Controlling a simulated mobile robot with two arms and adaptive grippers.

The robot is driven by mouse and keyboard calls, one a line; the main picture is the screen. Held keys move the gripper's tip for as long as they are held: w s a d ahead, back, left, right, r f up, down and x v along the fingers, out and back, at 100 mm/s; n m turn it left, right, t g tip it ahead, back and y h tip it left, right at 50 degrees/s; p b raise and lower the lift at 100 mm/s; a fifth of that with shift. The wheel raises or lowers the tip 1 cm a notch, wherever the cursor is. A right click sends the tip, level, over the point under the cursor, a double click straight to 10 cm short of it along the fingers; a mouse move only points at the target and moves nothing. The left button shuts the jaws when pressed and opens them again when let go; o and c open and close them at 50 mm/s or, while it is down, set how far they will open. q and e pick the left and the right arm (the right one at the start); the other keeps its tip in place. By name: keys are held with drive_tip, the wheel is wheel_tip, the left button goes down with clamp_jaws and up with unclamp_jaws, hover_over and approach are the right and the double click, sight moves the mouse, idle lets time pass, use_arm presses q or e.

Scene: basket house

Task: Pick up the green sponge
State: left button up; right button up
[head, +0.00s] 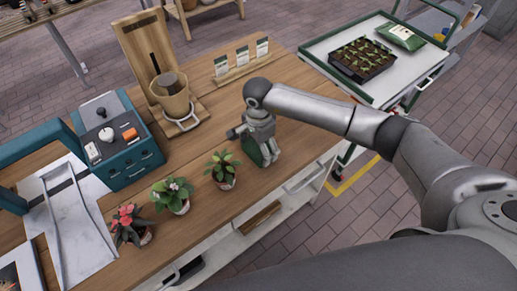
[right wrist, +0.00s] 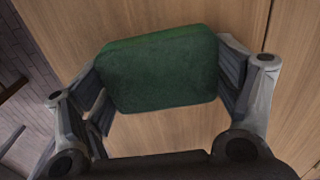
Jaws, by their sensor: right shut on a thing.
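The green sponge (right wrist: 160,70) is a rounded green block between the two fingers of my right gripper (right wrist: 165,80) in the right wrist view. Both finger pads press on its short ends. In the head view the right gripper (head: 255,158) points down at the wooden table (head: 237,204), and a green part of the sponge (head: 252,151) shows beside the fingers. I cannot tell whether the sponge touches the tabletop. My left gripper is not in view.
Potted plants (head: 222,170) stand left of the gripper along the front edge. A wooden stand with a pot (head: 172,98), a card holder (head: 241,67) and a teal box (head: 120,140) are behind and left. A cart (head: 330,42) with a seedling tray (head: 362,59) is at the upper right.

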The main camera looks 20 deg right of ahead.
drive_tip(key=shift+w+r, duration=0.1)
drive_tip(key=shift+r, duration=0.35)
wheel_tip(320, 180, up, 2)
drive_tip(key=shift+r+b, duration=0.15)
drive_tip(key=shift+b, duration=0.45)
drive_tip(key=s+r, duration=0.1)
drive_tip(key=s+r+b, duration=0.1)
drive_tip(key=s+r, duration=0.1)
drive_tip(key=s+r+b, duration=0.1)
drive_tip(key=r, duration=0.1)
drive_tip(key=shift+s+a, duration=0.2)
drive_tip(key=shift+a, duration=0.2)
drive_tip(key=s+a+r+b, duration=0.1)
drive_tip(key=s+r+b, duration=0.2)
drive_tip(key=s, duration=0.6)
drive_tip(key=shift+s+a+r+b, duration=0.3)
drive_tip(key=shift+a+r+b, duration=0.05)
drive_tip(key=shift+r, duration=0.6)
drive_tip(key=shift+c, duration=1.2)
drive_tip(key=shift+d, duration=0.1)
